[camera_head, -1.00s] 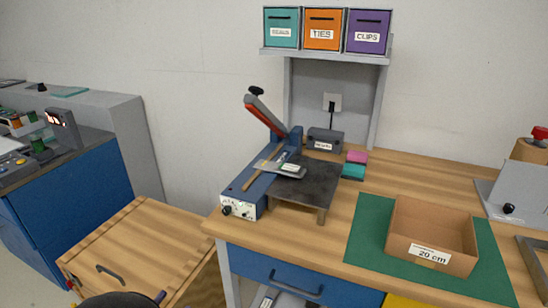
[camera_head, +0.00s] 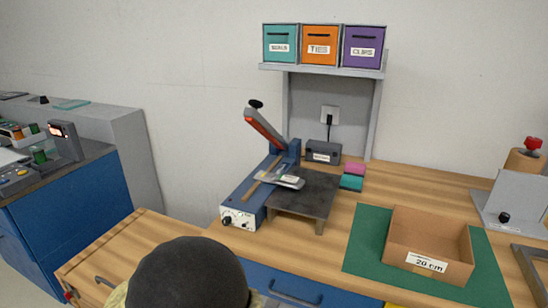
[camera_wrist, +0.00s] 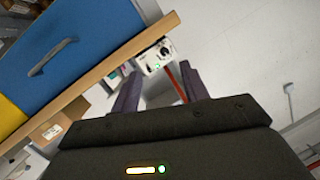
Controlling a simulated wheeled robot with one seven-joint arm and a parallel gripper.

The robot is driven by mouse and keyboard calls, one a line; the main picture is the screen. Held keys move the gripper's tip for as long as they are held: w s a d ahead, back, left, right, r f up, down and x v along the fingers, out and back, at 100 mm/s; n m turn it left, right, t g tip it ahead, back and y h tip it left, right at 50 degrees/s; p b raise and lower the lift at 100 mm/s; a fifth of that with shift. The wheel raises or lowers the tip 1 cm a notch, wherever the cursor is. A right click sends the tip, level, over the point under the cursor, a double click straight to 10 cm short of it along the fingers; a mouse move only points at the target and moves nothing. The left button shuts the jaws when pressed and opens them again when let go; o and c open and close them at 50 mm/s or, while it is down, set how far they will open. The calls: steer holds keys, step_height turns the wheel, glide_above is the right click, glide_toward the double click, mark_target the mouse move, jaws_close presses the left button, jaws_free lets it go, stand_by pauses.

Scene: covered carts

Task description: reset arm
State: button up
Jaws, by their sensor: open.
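My gripper (camera_wrist: 160,82) shows in the wrist view with its two dark fingers spread apart and nothing between them. Past the fingertips is the white control panel (camera_wrist: 154,56) of the sealer, beyond the table edge. In the head view a dark rounded part of my arm (camera_head: 188,275) rises from the bottom, in front of the wooden surfaces. The fingers are not visible in the head view.
A blue sealer (camera_head: 245,195) with a raised red lever stands on the bench, a grey packet (camera_head: 280,180) on it. A cardboard box (camera_head: 430,245) sits on a green mat (camera_head: 365,245) at right. A wooden cart lid (camera_head: 130,245) lies at left. Bins (camera_head: 320,45) stand on the shelf.

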steer(key=w+d+n+g+y, duration=0.45)
steer(key=w+d, duration=0.35)
steer(key=d, duration=0.4)
steer(key=s+d+f+n+g+h, duration=0.15)
steer(key=s+d+g, duration=0.25)
steer(key=s+d, duration=0.55)
steer(key=s+d+f+g, duration=0.2)
steer(key=s+d+g, duration=0.3)
steer(key=d, duration=0.7)
step_height(320, 180, up, 18)
steer(key=s+p, duration=0.1)
steer(key=p, duration=1.7)
steer(key=shift+d+f+t, duration=0.2)
steer(key=shift+d+t, duration=0.1)
steer(key=shift+t, duration=0.05)
